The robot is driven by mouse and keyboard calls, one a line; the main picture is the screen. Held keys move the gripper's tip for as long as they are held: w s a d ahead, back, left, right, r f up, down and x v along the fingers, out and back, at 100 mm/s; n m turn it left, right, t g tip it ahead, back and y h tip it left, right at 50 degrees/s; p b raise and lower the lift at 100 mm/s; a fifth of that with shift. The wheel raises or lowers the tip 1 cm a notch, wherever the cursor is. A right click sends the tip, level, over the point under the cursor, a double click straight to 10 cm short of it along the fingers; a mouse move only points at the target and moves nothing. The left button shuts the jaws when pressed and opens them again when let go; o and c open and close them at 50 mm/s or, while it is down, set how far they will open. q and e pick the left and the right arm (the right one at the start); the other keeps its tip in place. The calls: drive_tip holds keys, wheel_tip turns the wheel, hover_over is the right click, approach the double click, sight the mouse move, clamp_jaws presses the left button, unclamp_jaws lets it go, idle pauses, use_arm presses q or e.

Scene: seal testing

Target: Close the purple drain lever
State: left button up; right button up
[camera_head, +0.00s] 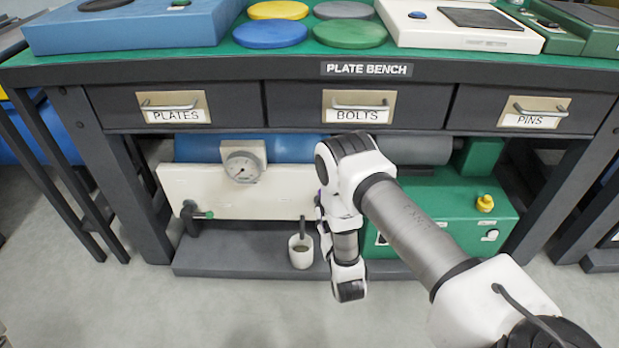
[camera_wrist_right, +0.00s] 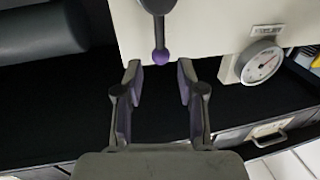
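The purple drain lever shows in the right wrist view as a dark stem ending in a round purple knob (camera_wrist_right: 160,56), against a cream panel (camera_wrist_right: 205,25). My right gripper (camera_wrist_right: 160,72) is open. Its two purple-padded fingers stand to either side of the knob's line, with the knob near the fingertips and a gap on each side; I see no contact. In the head view my right arm reaches under the bench at the centre and hides the lever and most of its gripper. My left gripper is not in view.
A pressure gauge (camera_head: 243,162) sits on the cream panel, left of my arm. A white cup (camera_head: 300,252) stands on the grey base below a dark spout. A green box (camera_head: 450,215) with a yellow knob is at right. Bench drawers (camera_head: 357,106) overhang the arm.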

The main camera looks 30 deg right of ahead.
drive_tip(key=b+x, duration=0.1)
drive_tip(key=x, duration=0.1)
drive_tip(key=b+x, duration=0.1)
drive_tip(key=x, duration=0.1)
drive_tip(key=b+x, duration=0.1)
drive_tip(key=x, duration=0.1)
drive_tip(key=shift+w+d+f, duration=0.1)
drive_tip(key=shift+w+f, duration=0.25)
drive_tip(key=shift+w, duration=0.05)
drive_tip(key=shift+w+d+r, duration=0.15)
drive_tip(key=shift+w, duration=0.25)
clamp_jaws()
